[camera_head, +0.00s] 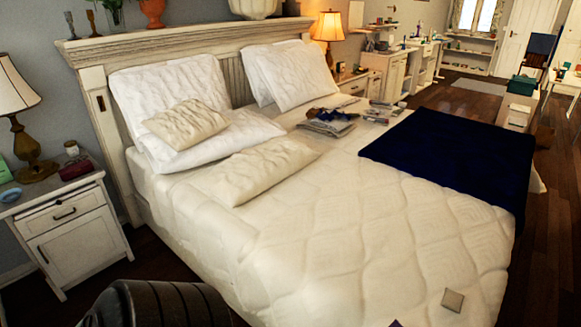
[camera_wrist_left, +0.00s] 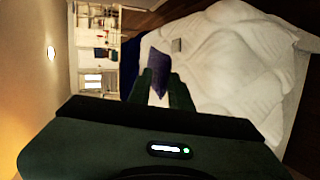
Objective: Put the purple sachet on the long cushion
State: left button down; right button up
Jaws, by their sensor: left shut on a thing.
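The purple sachet (camera_wrist_left: 158,72) is held between the fingertips of my left gripper (camera_wrist_left: 158,88) in the left wrist view, above the bed. In the head view only a small purple corner (camera_head: 396,324) shows at the bottom edge; the left fingers are out of that view. The long cushion (camera_head: 262,168) is cream, textured and lies flat on the bed, in front of the white pillows. Nothing lies on it. My right gripper is in neither view.
A small grey sachet (camera_head: 452,300) lies on the quilt near the bed's front right. A small cream cushion (camera_head: 187,124) leans on white pillows. Folded clothes (camera_head: 328,122) and a dark blue blanket (camera_head: 450,155) lie farther right. The quilt's middle (camera_head: 350,220) is clear.

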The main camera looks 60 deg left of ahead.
aim_at(242, 157)
jog(key=j, duration=0.6)
jog(key=i+j+u, duration=0.15)
jog(key=j, duration=1.05)
jog(key=j+u, duration=0.15)
jog(key=j, duration=0.45)
jog(key=i, duration=0.05)
